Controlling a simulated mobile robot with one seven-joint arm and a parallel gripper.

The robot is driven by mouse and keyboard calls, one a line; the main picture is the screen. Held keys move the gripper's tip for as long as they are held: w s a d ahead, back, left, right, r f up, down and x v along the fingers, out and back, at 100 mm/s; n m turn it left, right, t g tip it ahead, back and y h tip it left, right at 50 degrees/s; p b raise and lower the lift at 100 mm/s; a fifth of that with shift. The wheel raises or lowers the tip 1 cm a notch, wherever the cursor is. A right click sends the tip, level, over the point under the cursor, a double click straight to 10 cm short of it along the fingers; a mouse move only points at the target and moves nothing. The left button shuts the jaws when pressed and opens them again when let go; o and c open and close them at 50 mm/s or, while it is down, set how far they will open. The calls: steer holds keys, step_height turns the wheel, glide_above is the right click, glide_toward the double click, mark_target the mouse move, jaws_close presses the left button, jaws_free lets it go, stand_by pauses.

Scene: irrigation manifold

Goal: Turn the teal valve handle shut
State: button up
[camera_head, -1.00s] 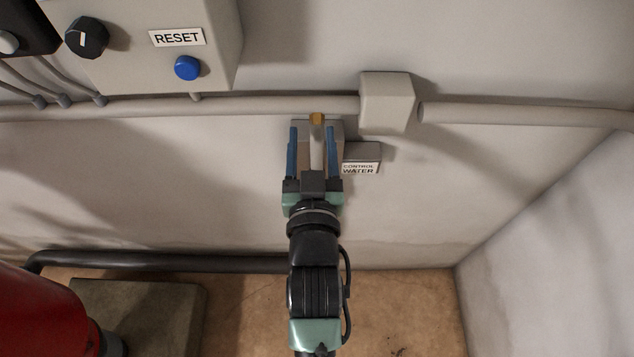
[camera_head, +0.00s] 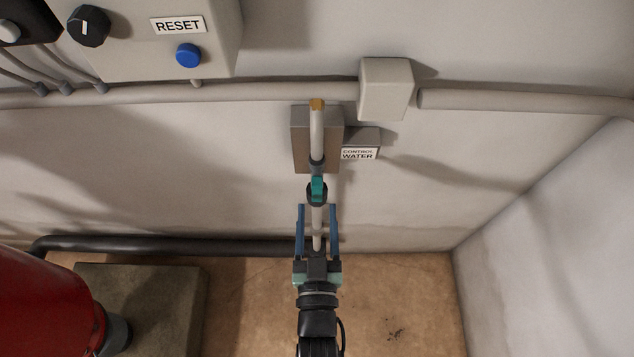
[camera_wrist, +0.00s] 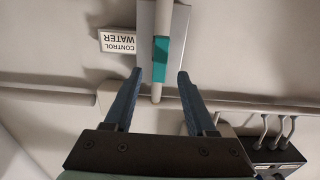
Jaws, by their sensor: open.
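The teal valve handle (camera_head: 318,187) sits on a thin grey vertical pipe (camera_head: 316,135) in front of the wall. In the head view it lies lengthwise along the pipe. It also shows in the wrist view as a teal block (camera_wrist: 160,60) beyond my fingertips. My gripper (camera_head: 317,208) is open, its two blue fingers below the handle with the lower pipe between them. In the wrist view the gripper (camera_wrist: 160,75) has a finger on each side of the pipe, apart from it. Nothing is held.
A "CONTROL WATER" label (camera_head: 359,154) is right of the pipe's backing plate (camera_head: 301,150). A horizontal conduit (camera_head: 250,92) and junction box (camera_head: 386,90) are above. A control box with a blue button (camera_head: 188,55) is upper left. A red tank (camera_head: 45,310) stands lower left.

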mark_target(317, 193)
steer(key=shift+w+p, duration=0.3)
steer(key=shift+w, duration=2.9)
jaws_close()
